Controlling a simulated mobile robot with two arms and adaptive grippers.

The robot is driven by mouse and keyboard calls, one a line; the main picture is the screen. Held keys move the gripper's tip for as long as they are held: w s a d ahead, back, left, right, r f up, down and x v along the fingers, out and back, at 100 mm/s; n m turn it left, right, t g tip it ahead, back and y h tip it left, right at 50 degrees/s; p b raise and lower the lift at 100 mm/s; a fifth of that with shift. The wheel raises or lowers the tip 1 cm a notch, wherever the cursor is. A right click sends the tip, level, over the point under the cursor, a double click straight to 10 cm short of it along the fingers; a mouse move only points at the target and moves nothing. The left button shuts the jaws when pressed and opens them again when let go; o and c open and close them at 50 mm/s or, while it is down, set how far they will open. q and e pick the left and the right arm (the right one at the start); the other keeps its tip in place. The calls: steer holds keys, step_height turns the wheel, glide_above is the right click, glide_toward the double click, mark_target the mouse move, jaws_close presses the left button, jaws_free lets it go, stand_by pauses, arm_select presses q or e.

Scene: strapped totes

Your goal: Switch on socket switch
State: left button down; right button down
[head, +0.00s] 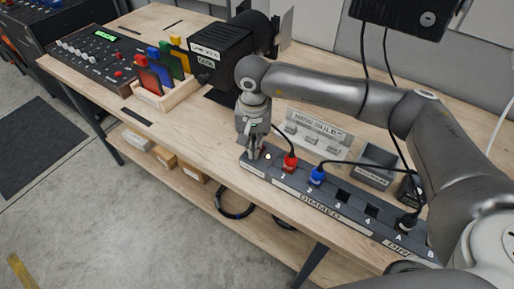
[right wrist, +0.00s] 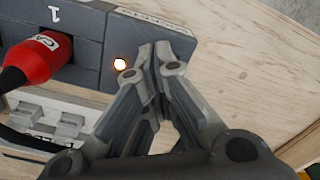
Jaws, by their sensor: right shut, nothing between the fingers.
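A long dark socket strip (head: 335,204) lies along the front of the bench, and its left end shows in the right wrist view (right wrist: 90,35). A red plug (head: 290,161) sits in the socket marked 1; it also shows in the right wrist view (right wrist: 35,58). A small round light (right wrist: 120,64) glows orange-white between that socket and the strip's end. My right gripper (head: 254,153) is shut and empty, its fingertips (right wrist: 160,50) at the strip's left end beside the light. Any switch there is hidden behind the fingers. My left gripper is out of view.
A blue plug (head: 317,176) and a black plug (head: 408,221) sit further along the strip, with cables rising behind. A black lamp housing (head: 221,57), wooden rack (head: 166,96) and mixer desk (head: 97,57) are further left.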

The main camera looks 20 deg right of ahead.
steer(key=shift+s, duration=0.1)
steer(key=shift+r+p, duration=0.35)
steer(key=shift+r, duration=0.45)
steer(key=shift+r+p, duration=0.8)
steer(key=shift+r, duration=1.75)
steer(key=shift+f, duration=0.1)
